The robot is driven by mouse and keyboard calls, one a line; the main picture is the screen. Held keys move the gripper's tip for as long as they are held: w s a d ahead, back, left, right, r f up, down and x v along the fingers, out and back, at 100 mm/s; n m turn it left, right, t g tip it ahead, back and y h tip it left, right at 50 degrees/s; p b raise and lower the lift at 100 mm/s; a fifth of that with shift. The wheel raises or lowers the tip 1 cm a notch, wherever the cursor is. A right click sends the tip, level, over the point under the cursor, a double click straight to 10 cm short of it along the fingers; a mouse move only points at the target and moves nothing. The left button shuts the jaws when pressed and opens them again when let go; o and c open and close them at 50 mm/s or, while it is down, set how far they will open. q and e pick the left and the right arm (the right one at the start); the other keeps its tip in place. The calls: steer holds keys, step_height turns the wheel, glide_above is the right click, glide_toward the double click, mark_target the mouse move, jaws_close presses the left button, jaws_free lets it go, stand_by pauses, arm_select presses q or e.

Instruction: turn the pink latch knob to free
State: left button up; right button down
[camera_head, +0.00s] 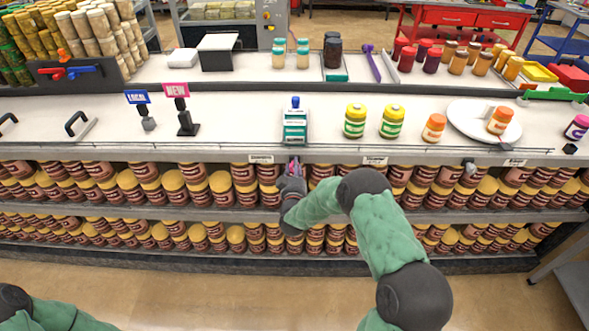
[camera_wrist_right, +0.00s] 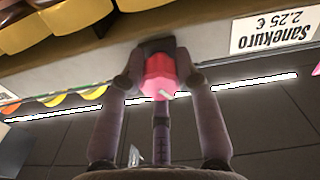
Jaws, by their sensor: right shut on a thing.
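The pink latch knob (camera_wrist_right: 158,76) sits on a dark mount under the counter's front edge, and a small light mark shows on its face in the right wrist view. My right gripper (camera_wrist_right: 157,82) has one finger on each side of the knob and is shut on it. In the head view a bit of pink (camera_head: 293,164) shows just beyond my right gripper (camera_head: 292,172), below the counter edge. My arm and hand hide much of this spot there. Part of my left arm shows at the lower left, but its gripper is out of view.
A teal box with a blue top (camera_head: 295,124) stands on the counter (camera_head: 230,132) above the knob. Two yellow-and-green jars (camera_head: 374,121) stand to its right. Shelves of brown jars (camera_head: 150,182) lie below the counter. A price label (camera_wrist_right: 277,30) is beside the knob.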

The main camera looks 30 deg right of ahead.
steer(key=n, duration=0.6)
steer(key=shift+w+r, duration=0.1)
steer(key=shift+r, duration=0.05)
steer(key=n, duration=0.5)
steer(key=shift+n, duration=0.4)
steer(key=shift+a, duration=0.1)
steer(key=c, duration=0.9)
jaws_free()
steer(key=v, duration=1.2)
